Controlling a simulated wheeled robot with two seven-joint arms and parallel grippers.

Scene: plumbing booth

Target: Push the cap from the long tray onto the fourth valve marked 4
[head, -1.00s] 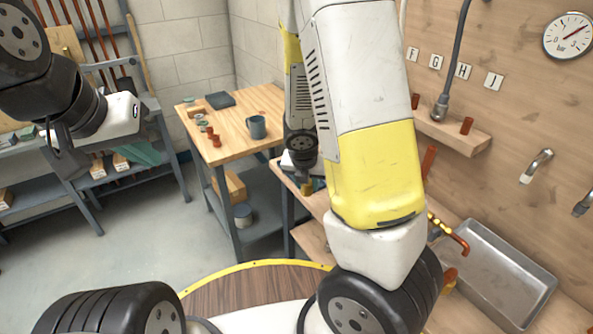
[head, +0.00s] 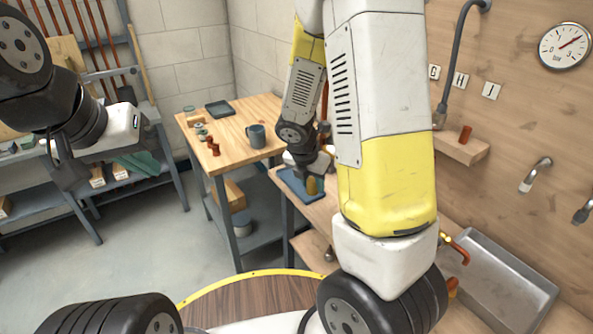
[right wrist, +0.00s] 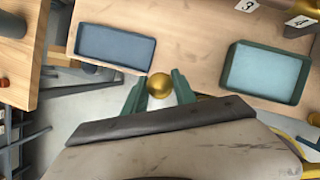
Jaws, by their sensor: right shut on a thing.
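A round brass-coloured cap (right wrist: 160,86) is held between the green fingers of my right gripper (right wrist: 160,90). It also shows below that gripper in the head view (head: 312,186). The long blue tray (right wrist: 115,62) lies just beyond and left of the cap in the wrist view, and shows on the bench in the head view (head: 292,187). A label 3 (right wrist: 246,5) and a label that looks like 4 (right wrist: 301,21) are at the top right of the wrist view. The fourth valve cannot be made out. My left gripper (head: 66,168) hangs at the left, its jaws unclear.
A green-rimmed tray (right wrist: 232,70) lies right of the cap in the wrist view. A wooden table (head: 232,130) with a mug (head: 256,135) stands left of the bench. A metal sink (head: 495,285) is at the right. Bare bench lies between the two trays.

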